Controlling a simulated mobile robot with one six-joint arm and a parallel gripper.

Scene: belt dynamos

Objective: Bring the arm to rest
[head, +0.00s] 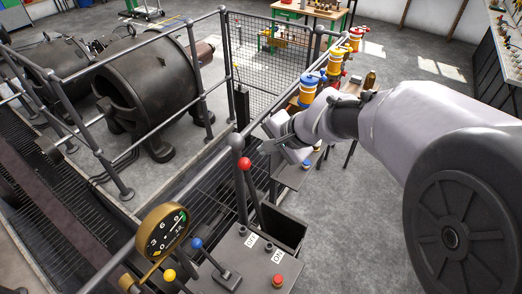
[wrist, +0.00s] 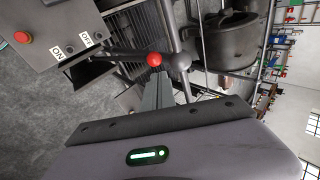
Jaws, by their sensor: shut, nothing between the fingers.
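My gripper (head: 284,146) hangs above and to the right of the control box (head: 238,262) in the head view. It is shut and empty. In the wrist view its fingers (wrist: 160,88) point towards a red-knobbed lever. The red knob (head: 244,164) stands left of and below my gripper in the head view, and it also shows in the wrist view (wrist: 155,60) just beyond the fingertips. I cannot tell for sure whether they touch, but in the head view a gap shows between them. ON and OFF labels sit beside the lever on the box.
A guard rail (head: 190,203) runs close by the lever, with a ball-topped post. A gauge (head: 163,232), a blue-knobbed lever (head: 197,243) and a red button (head: 277,281) are near the box. A shelf with colourful canisters (head: 309,88) stands behind my gripper. Open floor lies right.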

